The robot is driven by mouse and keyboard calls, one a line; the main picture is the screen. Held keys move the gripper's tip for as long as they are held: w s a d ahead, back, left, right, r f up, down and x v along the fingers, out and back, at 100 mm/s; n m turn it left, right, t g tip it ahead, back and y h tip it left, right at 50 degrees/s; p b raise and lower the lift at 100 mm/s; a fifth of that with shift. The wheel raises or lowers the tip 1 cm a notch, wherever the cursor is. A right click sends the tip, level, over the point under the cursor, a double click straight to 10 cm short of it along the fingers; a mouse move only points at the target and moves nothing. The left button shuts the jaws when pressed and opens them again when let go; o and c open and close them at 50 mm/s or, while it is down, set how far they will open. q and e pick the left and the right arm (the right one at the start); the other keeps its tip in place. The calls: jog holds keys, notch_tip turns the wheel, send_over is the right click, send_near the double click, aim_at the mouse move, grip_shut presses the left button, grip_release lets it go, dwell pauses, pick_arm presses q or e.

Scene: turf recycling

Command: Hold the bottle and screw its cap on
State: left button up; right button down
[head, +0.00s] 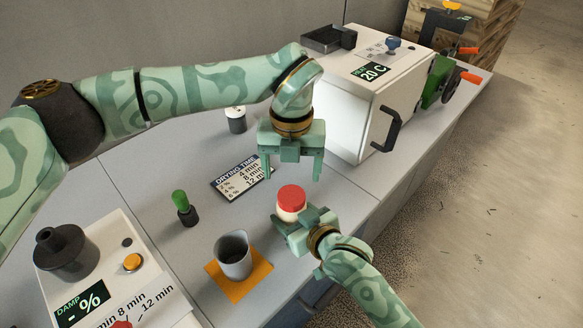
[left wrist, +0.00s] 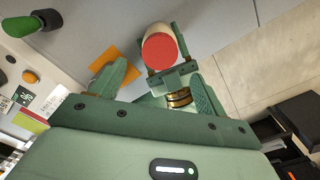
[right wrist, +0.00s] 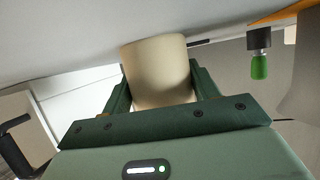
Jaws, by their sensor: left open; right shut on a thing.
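The cream bottle (head: 288,213) stands at the front of the counter with the red cap (head: 292,196) on its top. I cannot tell how tightly the cap sits. My right gripper (head: 300,216) is shut on the bottle from the front right. The right wrist view shows the bottle's cream side (right wrist: 158,75) between the fingers; the cap is hidden there. My left gripper (head: 291,172) is open and empty, pointing down above and just behind the cap. In the left wrist view the cap (left wrist: 160,50) lies beyond the open fingers, apart from them.
A grey cup (head: 234,258) stands on an orange mat (head: 262,278) left of the bottle. A green-topped vial (head: 181,205), a drying-time card (head: 238,178) and a white-topped jar (head: 236,121) are behind. A white oven box (head: 345,115) stands at back right; a damp meter (head: 105,270) is front left.

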aim_at(292, 195)
pick_arm(q)
jog(key=shift+r+n, duration=0.3)
jog(key=shift+n, duration=0.1)
jog(key=shift+f, duration=0.15)
jog(key=shift+f, duration=3.9)
jog(key=c, duration=1)
jog(key=o, duration=1.1)
